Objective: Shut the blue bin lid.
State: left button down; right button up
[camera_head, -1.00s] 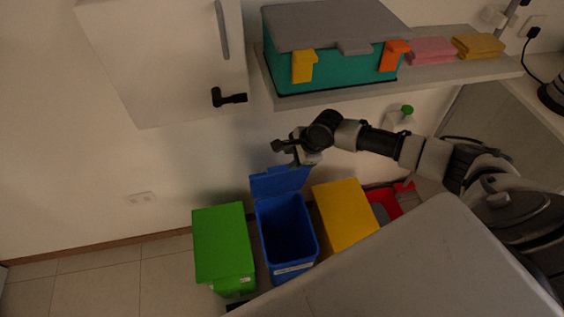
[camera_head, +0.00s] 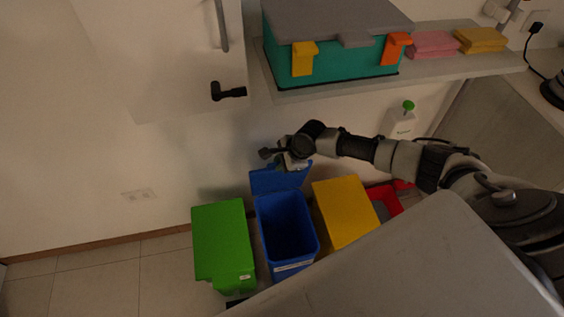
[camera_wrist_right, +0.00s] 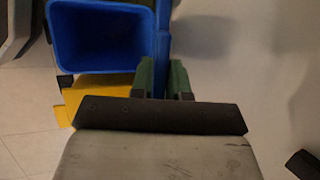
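The blue bin (camera_head: 287,228) stands on the floor between the green and yellow bins. Its mouth is open, and its blue lid (camera_head: 270,181) stands raised at the back. My right gripper (camera_head: 284,163) is at the lid's upper edge. In the right wrist view the lid (camera_wrist_right: 162,30) shows edge-on, running between the two dark green fingers (camera_wrist_right: 162,80) with little or no gap, so the gripper looks shut on it. The blue bin's open inside (camera_wrist_right: 100,38) shows to the left there. The fingertips are partly hidden in the head view. My left gripper is not in view.
A green bin (camera_head: 222,240) is at left, a yellow bin (camera_head: 344,212) at right, both lids down. A red bin (camera_head: 387,198) is beyond. A shelf (camera_head: 430,74) with a teal box (camera_head: 340,68) hangs above my right arm. A cabinet handle (camera_head: 229,91) is at upper left.

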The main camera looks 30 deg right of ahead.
grip_shut()
